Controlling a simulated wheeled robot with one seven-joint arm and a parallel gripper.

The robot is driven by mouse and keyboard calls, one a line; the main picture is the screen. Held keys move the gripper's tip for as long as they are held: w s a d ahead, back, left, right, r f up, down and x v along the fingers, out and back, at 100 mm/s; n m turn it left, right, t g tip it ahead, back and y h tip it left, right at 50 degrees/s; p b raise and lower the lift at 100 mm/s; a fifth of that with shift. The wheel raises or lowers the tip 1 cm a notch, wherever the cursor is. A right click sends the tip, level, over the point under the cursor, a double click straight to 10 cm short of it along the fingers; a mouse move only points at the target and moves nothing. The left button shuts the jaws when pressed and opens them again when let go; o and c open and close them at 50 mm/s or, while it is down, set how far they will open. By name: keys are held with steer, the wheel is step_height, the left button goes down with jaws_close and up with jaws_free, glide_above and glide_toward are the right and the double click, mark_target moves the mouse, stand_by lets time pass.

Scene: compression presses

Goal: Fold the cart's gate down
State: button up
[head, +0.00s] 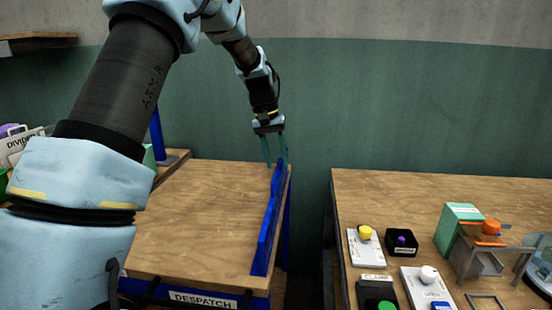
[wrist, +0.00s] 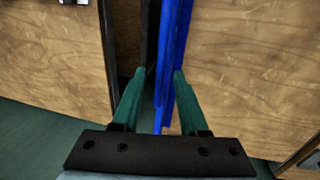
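The cart (head: 195,215) has a wooden top and a "DESPATCH" label on its front. Its blue gate (head: 268,230) stands up along the right edge of the top. My gripper (head: 275,162) points down at the far end of the gate, with its two green fingers apart. In the wrist view the gate (wrist: 174,50) runs between the fingers of my gripper (wrist: 160,73), closer to the right finger. I cannot tell whether a finger touches it.
A wooden table (head: 440,190) stands to the right across a narrow gap. It carries several button boxes, including a yellow-button one (head: 365,234), and a small press (head: 480,250). A green wall (head: 420,110) is behind. The cart's top is bare.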

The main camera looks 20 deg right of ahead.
jaws_close()
stand_by(1.2)
